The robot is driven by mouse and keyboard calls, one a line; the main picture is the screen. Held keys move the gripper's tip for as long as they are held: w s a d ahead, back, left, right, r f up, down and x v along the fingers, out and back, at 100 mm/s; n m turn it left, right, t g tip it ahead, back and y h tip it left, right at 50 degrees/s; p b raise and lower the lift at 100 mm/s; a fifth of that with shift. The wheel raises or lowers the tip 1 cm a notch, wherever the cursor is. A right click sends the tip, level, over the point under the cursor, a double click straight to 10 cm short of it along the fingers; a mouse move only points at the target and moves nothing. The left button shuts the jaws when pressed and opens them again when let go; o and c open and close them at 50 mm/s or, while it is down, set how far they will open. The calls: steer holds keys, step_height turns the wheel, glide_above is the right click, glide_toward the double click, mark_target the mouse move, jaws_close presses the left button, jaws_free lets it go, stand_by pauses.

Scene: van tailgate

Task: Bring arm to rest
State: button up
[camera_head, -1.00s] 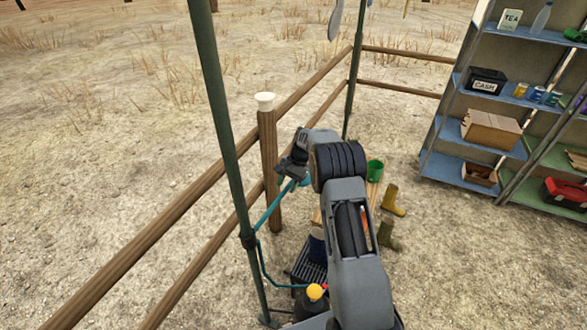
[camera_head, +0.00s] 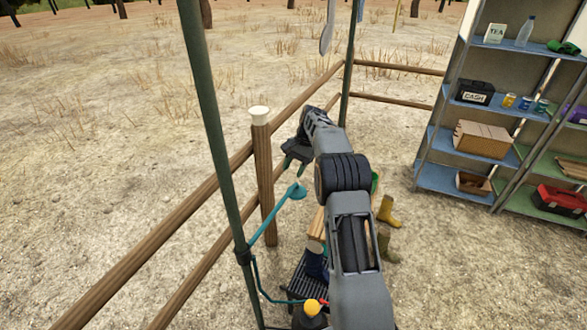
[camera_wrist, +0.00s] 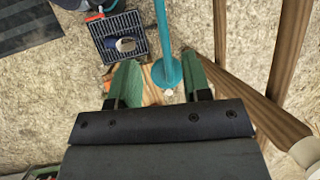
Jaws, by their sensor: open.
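My arm reaches forward in the head view, and its wrist bends down towards my gripper (camera_head: 295,167). My gripper is open and looks empty. In the wrist view its two green fingers (camera_wrist: 161,76) stand apart. A teal arm with a round end (camera_head: 297,191) is fixed to the green pole and lies just below my fingertips in the head view. In the wrist view the teal round end (camera_wrist: 167,72) shows between the fingers. I cannot tell how far below them it is, but no contact is clear.
The green pole (camera_head: 217,140) and the wooden fence post with its white top (camera_head: 259,112) stand close left of my arm. Shelves (camera_head: 438,178) stand at the right.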

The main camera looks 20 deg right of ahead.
stand_by(0.3)
step_height(320, 180, down, 5)
steer(key=s+n+h, duration=0.1)
steer(key=s+n, duration=0.1)
steer(key=s, duration=0.1)
steer(key=s+a+r+n+t+h, duration=0.1)
steer(key=s+a+r+n, duration=0.1)
steer(key=s, duration=0.7)
steer(key=s+a+r+n+t+h, duration=0.1)
steer(key=s+a+r+n+t, duration=0.1)
steer(key=s, duration=0.7)
steer(key=s+a+r+n+t+h, duration=0.1)
steer(key=s+a+r, duration=0.4)
steer(key=s, duration=0.5)
steer(key=shift+r+n+t+h, duration=0.4)
steer(key=shift+r+n+t, duration=0.2)
steer(key=shift+r+n, duration=0.5)
steer(key=shift+f, duration=0.15)
